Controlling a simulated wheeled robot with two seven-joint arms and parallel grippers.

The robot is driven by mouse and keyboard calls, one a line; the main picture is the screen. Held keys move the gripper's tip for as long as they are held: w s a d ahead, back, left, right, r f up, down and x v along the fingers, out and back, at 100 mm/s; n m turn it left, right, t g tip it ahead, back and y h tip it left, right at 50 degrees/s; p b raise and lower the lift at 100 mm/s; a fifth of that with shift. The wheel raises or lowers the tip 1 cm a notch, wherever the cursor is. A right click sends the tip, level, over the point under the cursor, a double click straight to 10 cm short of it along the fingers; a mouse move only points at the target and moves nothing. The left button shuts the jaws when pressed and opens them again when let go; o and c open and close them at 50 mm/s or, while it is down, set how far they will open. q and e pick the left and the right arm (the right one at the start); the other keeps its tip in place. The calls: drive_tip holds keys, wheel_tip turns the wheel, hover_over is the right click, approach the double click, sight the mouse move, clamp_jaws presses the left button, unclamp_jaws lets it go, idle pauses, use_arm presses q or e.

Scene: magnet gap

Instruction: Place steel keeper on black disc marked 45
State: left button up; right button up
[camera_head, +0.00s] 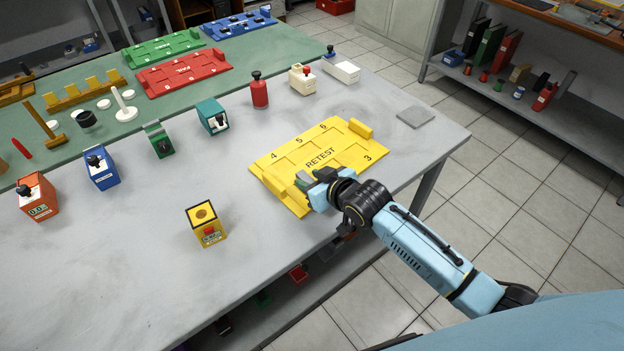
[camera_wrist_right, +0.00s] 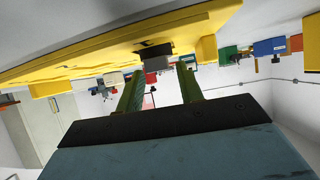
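My right gripper (camera_head: 308,184) is at the front edge of the yellow RETEST tray (camera_head: 345,135). In the right wrist view its two green fingers (camera_wrist_right: 160,76) are spread apart, so it is open. A small grey block (camera_wrist_right: 157,63), possibly the steel keeper, shows in the gap between the fingertips, below a dark patch at the yellow tray (camera_wrist_right: 90,62). I cannot tell whether the fingers touch it. A black round piece (camera_head: 86,120), possibly the black disc, is on the green mat at the left; no 45 is readable. My left gripper is not in view.
A yellow box with a dial (camera_head: 204,222) stands left of the tray. Blue (camera_head: 101,168), orange (camera_head: 38,196) and teal (camera_head: 213,116) devices and a red bottle (camera_head: 259,92) stand around. A grey square plate (camera_head: 416,117) lies at the right. The table's front left is clear.

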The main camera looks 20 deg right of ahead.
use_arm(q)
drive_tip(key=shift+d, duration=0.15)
use_arm(e)
drive_tip(key=shift+o, duration=0.3)
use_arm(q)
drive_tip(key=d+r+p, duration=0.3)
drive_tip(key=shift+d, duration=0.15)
use_arm(e)
drive_tip(key=v, duration=1.2)
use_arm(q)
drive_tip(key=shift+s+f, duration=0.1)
use_arm(e)
drive_tip(key=shift+f, duration=0.1)
